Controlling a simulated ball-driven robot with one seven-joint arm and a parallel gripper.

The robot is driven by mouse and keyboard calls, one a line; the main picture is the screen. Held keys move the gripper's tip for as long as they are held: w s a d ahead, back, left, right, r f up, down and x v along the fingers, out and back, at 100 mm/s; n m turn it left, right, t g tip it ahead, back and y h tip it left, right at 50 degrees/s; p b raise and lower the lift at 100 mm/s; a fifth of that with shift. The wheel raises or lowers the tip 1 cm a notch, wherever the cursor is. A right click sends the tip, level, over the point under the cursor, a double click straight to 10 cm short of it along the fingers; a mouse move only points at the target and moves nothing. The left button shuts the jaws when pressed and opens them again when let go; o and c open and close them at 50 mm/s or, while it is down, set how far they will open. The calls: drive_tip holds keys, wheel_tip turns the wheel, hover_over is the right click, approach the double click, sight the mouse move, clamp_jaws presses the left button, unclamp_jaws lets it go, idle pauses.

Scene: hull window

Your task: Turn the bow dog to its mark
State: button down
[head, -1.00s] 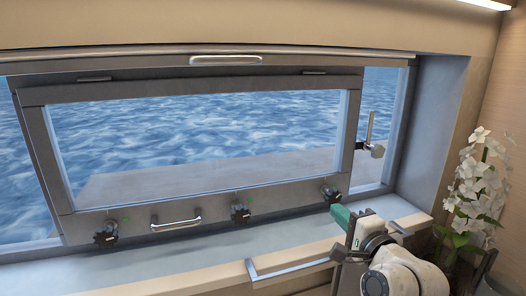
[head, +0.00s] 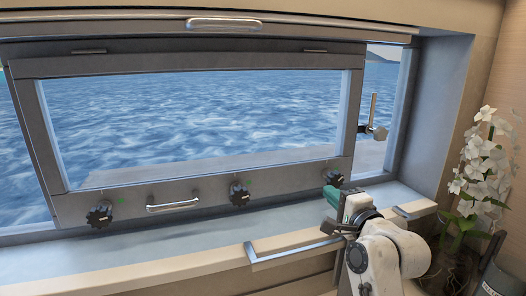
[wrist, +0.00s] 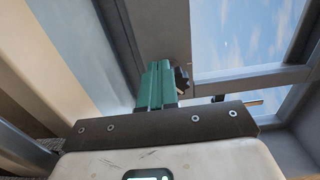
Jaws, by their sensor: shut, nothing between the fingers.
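Three black lobed dogs sit along the lower rail of the window frame: a left one (head: 99,216), a middle one (head: 239,195) and a right one (head: 334,179). The frames do not label which is the bow dog. Small green marks show on the rail beside the left dog (head: 121,201) and the middle dog (head: 251,183). My gripper (head: 329,193), with green fingers, is shut and empty just below the right dog. In the wrist view the fingers (wrist: 157,84) partly hide a dark dog (wrist: 184,80); I cannot tell whether they touch it.
A metal pull handle (head: 173,202) is on the rail between the left and middle dogs. A rail (head: 292,246) runs along the sill's front edge, near my arm. A stay with a knob (head: 376,131) is right of the window. White flowers (head: 484,165) stand at far right.

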drive_tip(key=shift+x, duration=0.85)
drive_tip(key=shift+d+r, duration=0.15)
drive_tip(key=shift+r, duration=0.05)
drive_tip(key=shift+d+r+p, duration=0.1)
drive_tip(key=shift+r+p, duration=0.6)
drive_tip(key=shift+p, duration=1.05)
drive_tip(key=shift+a+p, duration=0.3)
drive_tip(key=shift+p, duration=0.05)
drive_tip(key=shift+s, duration=0.15)
drive_tip(key=p+v, duration=0.1)
drive_tip(key=v, duration=0.2)
drive_tip(key=p+v, duration=0.2)
drive_tip(key=shift+s+a+f, duration=0.1)
drive_tip(key=shift+s, duration=0.35)
